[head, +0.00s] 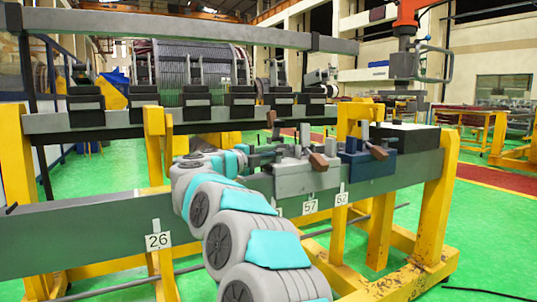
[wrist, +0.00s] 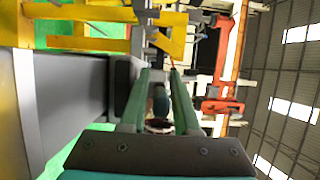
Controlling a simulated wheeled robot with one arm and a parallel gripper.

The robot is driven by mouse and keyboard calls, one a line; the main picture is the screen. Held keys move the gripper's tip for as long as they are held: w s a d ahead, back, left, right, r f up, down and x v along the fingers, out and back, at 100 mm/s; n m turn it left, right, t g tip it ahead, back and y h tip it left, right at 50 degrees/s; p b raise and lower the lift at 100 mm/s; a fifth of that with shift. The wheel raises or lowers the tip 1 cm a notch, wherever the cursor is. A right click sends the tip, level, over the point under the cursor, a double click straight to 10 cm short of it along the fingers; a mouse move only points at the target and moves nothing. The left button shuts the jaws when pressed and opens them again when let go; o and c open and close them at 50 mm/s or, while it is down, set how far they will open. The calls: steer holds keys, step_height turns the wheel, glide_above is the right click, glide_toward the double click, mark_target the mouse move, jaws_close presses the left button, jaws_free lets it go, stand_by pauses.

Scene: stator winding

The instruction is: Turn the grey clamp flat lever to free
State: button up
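The grey clamp (head: 305,178) sits on the long grey beam in the head view, above the "57" tag. Its brown lever (head: 318,161) sticks out on its front right side. My gripper (head: 272,155) is just left of the grey clamp, at the end of my grey and teal arm; a gap to the clamp is hard to judge. In the wrist view, my gripper's two teal fingers (wrist: 160,72) are apart. A dark teal thing and a small reddish-brown patch show between them, too blurred to name. I cannot tell whether the fingers touch the lever.
A blue clamp (head: 368,165) with a brown lever (head: 377,152) stands right of the grey clamp. The grey beam (head: 80,238) rests on yellow stands (head: 432,215). Behind is a second rail (head: 60,122) with dark blocks. Green floor (head: 480,245) is open at the right.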

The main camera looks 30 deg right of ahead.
steer(key=shift+c, duration=0.2)
jaws_close()
stand_by(1.3)
